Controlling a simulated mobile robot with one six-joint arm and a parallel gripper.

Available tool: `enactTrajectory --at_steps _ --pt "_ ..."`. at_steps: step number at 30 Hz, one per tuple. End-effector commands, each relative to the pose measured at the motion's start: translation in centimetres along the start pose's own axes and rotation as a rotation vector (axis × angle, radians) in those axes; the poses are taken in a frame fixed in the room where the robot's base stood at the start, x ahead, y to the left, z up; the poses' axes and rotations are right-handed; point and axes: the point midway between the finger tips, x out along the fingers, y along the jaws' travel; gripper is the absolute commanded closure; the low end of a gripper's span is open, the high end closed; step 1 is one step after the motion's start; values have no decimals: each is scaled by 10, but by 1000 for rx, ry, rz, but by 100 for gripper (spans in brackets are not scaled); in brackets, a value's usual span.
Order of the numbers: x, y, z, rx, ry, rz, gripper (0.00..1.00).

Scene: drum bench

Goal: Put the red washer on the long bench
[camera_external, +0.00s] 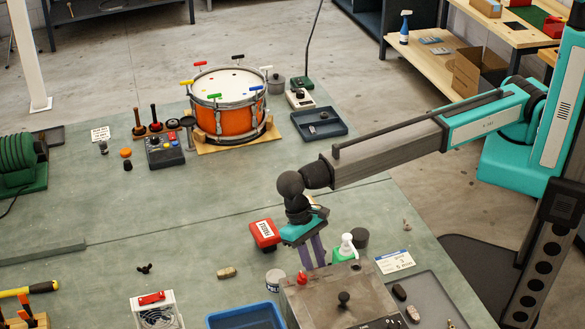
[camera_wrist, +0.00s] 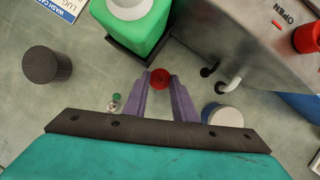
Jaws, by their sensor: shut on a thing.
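The red washer (camera_wrist: 160,79) is a small red disc with a dark centre. In the wrist view it sits between the tips of my gripper (camera_wrist: 160,84), whose purple fingers are shut on it. In the external view my gripper (camera_external: 319,254) points down over the near part of the grey-green bench, close to a metal box. I cannot make out the washer in that view. The long bench, which I take to be this grey-green one (camera_external: 215,212), has a broad bare top; it also shows in the wrist view (camera_wrist: 88,85).
The metal box (camera_external: 330,302), with a red knob (camera_wrist: 306,38), stands close to my gripper. An orange drum (camera_external: 230,116) stands farther back. The bench middle is clear.

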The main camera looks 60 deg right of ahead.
Motion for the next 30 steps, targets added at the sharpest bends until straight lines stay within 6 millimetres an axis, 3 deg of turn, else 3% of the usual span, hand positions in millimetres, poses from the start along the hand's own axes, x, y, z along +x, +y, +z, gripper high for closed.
enactTrajectory --at_steps 13,30 --pt "-24 0 10 0 1 -2 99" --pt "-118 -1 49 -1 0 -2 99"
